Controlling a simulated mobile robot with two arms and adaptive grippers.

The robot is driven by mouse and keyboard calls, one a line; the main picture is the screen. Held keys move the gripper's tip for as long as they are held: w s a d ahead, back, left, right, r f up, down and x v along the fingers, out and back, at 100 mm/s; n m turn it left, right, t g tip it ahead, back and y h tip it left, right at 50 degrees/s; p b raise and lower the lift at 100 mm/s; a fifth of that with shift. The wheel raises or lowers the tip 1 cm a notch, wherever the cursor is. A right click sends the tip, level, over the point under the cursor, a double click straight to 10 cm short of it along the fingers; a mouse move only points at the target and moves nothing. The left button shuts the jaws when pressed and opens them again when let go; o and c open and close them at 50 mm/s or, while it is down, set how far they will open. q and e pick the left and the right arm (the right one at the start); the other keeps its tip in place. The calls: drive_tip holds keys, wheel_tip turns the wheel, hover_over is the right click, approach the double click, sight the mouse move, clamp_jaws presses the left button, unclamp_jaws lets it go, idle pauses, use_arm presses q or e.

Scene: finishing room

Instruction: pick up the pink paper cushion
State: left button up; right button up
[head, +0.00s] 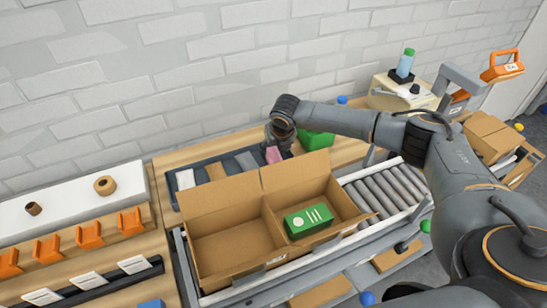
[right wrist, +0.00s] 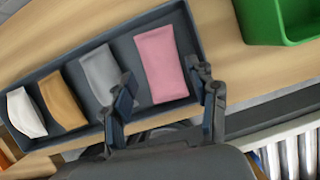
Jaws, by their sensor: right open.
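The pink paper cushion (right wrist: 162,65) lies in the right end of a dark tray (right wrist: 77,60) in the right wrist view. In the head view the cushion (head: 273,154) shows just left of my right gripper (head: 280,146), partly hidden by it. In the right wrist view my right gripper (right wrist: 165,100) is open and empty, its two fingers spread to either side of the cushion's near end. I cannot tell how high it is above the cushion. My left gripper is in neither view.
Grey (right wrist: 98,74), brown (right wrist: 62,98) and white (right wrist: 26,112) cushions share the tray. A green bin (right wrist: 280,18) stands to its right. In front are an open cardboard box (head: 225,245) holding a green box (head: 308,221), and a roller conveyor (head: 385,190).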

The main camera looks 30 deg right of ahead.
sight(274, 156)
drive_tip(key=p+x, duration=0.1)
drive_tip(key=x, duration=0.3)
drive_tip(key=shift+s+f, duration=0.1)
drive_tip(key=shift+f, duration=0.2)
drive_tip(key=shift+f, duration=0.25)
idle(0.4)
drive_tip(key=shift+s, duration=0.15)
drive_tip(key=c, duration=0.6)
